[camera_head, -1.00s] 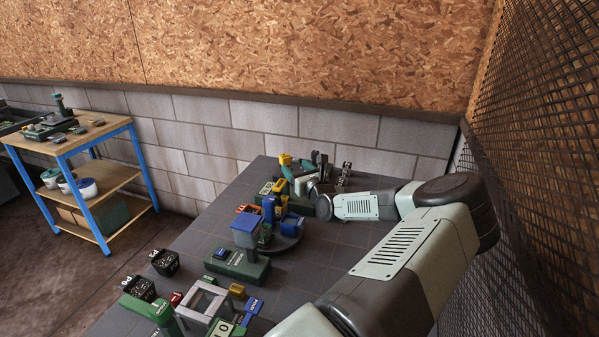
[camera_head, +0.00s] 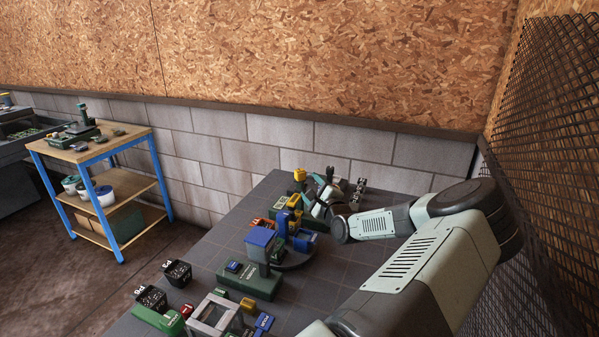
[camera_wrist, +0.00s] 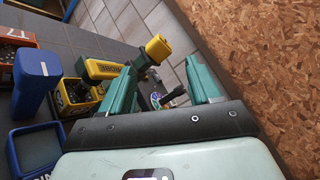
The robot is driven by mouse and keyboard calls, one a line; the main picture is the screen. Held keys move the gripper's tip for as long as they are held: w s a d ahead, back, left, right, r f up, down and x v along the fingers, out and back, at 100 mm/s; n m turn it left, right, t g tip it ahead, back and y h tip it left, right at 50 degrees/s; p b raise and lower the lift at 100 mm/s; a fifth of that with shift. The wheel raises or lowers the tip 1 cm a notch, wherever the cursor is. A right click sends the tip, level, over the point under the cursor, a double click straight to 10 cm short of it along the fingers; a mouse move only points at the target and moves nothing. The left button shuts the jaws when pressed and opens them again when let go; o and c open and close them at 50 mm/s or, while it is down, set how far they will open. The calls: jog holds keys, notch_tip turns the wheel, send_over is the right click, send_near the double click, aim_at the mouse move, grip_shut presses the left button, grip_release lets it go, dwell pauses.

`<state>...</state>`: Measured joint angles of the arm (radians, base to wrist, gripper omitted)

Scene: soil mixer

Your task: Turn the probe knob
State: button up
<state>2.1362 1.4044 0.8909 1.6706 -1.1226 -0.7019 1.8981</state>
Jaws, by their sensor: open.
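My gripper (camera_wrist: 162,68) is open, its two teal fingers spread apart in the wrist view. A small dark knob-like piece (camera_wrist: 172,97) shows between the fingers, apart from both. A yellow block-shaped head on a dark stem (camera_wrist: 158,47) stands just beyond the left fingertip. I cannot tell for sure which of these is the probe knob. In the head view my gripper (camera_head: 322,192) is at the far end of the dark table, beside the yellow head (camera_head: 299,174). The fingers and arm partly hide what lies there.
A blue holder (camera_head: 261,240) on a green base, black pots (camera_head: 177,272) and a grey frame (camera_head: 214,316) stand on the table (camera_head: 210,250). A wire mesh (camera_head: 560,150) rises on the right. A wooden-topped cart (camera_head: 90,150) stands apart at the left.

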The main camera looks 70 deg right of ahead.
aim_at(300, 175)
jog(key=w+d+n, duration=0.2)
jog(key=d+n, duration=0.1)
jog(key=n, duration=0.5)
jog(key=w+d+n, duration=0.2)
jog(key=w+n, duration=0.1)
jog(key=n, duration=0.5)
jog(key=w+d+n, duration=0.3)
jog(key=n, duration=0.5)
jog(key=shift+w+d+r, duration=0.2)
jog(key=shift+d+r, duration=0.05)
jog(key=shift+d, duration=0.05)
jog(key=shift+c, duration=0.3)
jog(key=c, duration=0.9)
jog(key=shift+n, duration=0.3)
